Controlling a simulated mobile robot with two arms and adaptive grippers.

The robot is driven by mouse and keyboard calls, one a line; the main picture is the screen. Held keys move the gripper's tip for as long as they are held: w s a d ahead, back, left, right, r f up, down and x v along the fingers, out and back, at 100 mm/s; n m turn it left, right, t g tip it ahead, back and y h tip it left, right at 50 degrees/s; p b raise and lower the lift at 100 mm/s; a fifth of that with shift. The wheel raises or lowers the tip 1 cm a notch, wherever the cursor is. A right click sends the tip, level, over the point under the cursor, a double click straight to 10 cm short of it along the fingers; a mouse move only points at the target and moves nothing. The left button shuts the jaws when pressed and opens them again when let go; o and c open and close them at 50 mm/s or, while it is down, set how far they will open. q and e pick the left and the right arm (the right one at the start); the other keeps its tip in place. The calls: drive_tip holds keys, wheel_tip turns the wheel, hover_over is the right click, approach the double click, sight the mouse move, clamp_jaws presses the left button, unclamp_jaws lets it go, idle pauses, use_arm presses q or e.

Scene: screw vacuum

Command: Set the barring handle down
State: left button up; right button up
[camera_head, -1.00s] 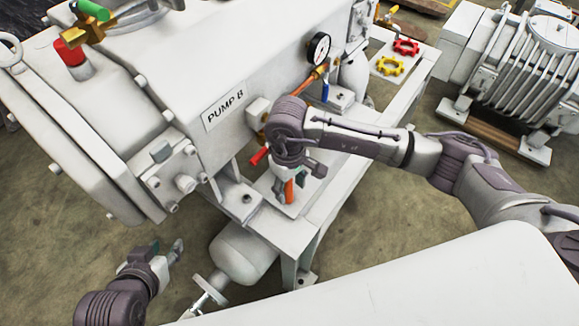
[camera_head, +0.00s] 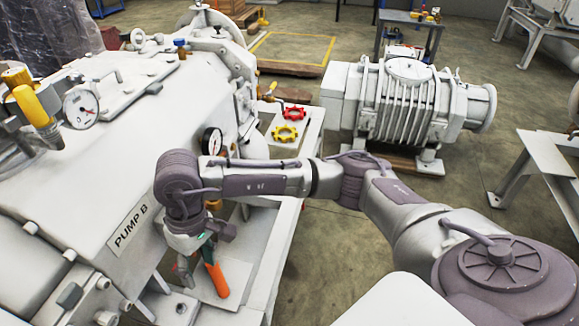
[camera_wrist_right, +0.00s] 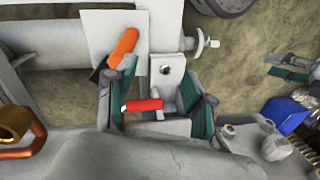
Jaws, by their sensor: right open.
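The barring handle (camera_head: 216,278) shows as an orange grip over a pale plate (camera_head: 203,283) on the base frame beside the pump. In the right wrist view the orange grip with a dark end (camera_wrist_right: 124,46) lies over the plate, just outside one finger. My right gripper (camera_head: 194,262) is open above the frame, close to the handle. Its spread fingers (camera_wrist_right: 160,103) have no orange grip between them. Contact between handle and finger is unclear. My left gripper (camera_wrist_right: 290,73) appears small at the wrist view's right edge; its jaw state is unclear.
A red lever (camera_wrist_right: 143,104) shows between my right fingers in the wrist view. Pump B (camera_head: 120,220) fills the left side. A gauge (camera_head: 211,142) and red and yellow handwheels (camera_head: 285,133) stand beyond my arm. A finned machine (camera_head: 408,100) stands behind.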

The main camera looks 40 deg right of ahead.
drive_tip(key=s+a+r+m+g+y, duration=0.25)
drive_tip(key=s+a+y, duration=0.45)
drive_tip(key=a, duration=0.5)
drive_tip(key=a+r+m+t+y, duration=0.2)
drive_tip(key=a+r+m+y, duration=0.1)
drive_tip(key=r+m+y, duration=0.5)
drive_tip(key=a+r+m+t+y, duration=0.15)
drive_tip(key=r+m+y, duration=0.25)
drive_tip(key=r+m, duration=0.4)
drive_tip(key=w+d+r+m+t+h, duration=0.1)
drive_tip(key=w+d+m+t+h, duration=0.4)
drive_tip(key=m+t, duration=0.7)
drive_tip(key=w+d+r+m+t+h, duration=0.1)
drive_tip(key=w+d+m+t+h, duration=0.2)
drive_tip(key=w+d+m+t, duration=0.95)
drive_tip(key=s+d+f+m+g+h, duration=0.3)
drive_tip(key=f+m+h, duration=0.25)
drive_tip(key=m, duration=0.35)
drive_tip(key=s+d+f+m+g+h, duration=0.2)
drive_tip(key=f+m+g+h, duration=0.25)
drive_tip(key=f+m, duration=0.4)
drive_tip(key=s+d+f+m+g+h, duration=0.3)
drive_tip(key=s+d+f+m+g, duration=0.3)
drive_tip(key=s+f+m, duration=0.4)
drive_tip(key=s+f+m+g, duration=0.4)
drive_tip(key=s+f+g, duration=0.3)
drive_tip(key=s, duration=0.5)
drive_tip(key=shift+s+d+f+y, duration=0.15)
drive_tip(key=shift+d+f+y, duration=0.25)
drive_tip(key=shift+f, duration=0.4)
